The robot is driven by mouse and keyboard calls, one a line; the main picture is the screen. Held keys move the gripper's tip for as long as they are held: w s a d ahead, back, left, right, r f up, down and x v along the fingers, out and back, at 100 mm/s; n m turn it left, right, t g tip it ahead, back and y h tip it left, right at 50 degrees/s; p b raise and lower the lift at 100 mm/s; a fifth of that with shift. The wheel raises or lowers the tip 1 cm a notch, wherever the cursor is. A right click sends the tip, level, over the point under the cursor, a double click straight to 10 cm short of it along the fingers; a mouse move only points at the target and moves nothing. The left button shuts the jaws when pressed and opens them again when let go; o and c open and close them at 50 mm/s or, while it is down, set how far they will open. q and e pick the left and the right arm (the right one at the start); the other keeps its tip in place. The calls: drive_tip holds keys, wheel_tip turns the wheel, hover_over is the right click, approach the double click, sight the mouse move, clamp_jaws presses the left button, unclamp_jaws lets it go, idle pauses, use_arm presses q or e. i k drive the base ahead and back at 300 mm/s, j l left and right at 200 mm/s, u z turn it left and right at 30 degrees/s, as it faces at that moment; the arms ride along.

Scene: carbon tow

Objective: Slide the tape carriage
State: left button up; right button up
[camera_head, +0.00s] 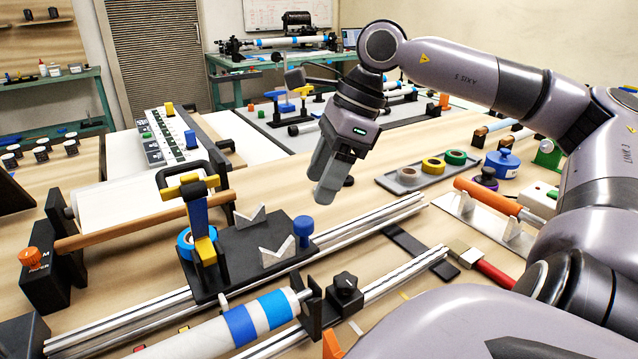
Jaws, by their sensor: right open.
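The tape carriage (240,262) is a dark plate sitting on a pair of silver rails (375,220), left of the picture's middle. On it stand a blue post with a yellow clamp (203,225), a blue tape roll (185,243), two pale angled brackets (278,253) and a blue knob (303,228). My right gripper (325,180) hangs above and to the right of the carriage, fingers pointing down, open and empty. It appears apart from the knob. My left gripper is not in view.
A white tube with blue bands (245,318) lies along the front rail. A black clamp block (345,292) stands on that rail. A grey tray with tape rolls (410,178) lies behind the rails at right. The rails right of the carriage look mostly clear.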

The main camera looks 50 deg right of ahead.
sight(261, 245)
drive_tip(key=k, duration=1.5)
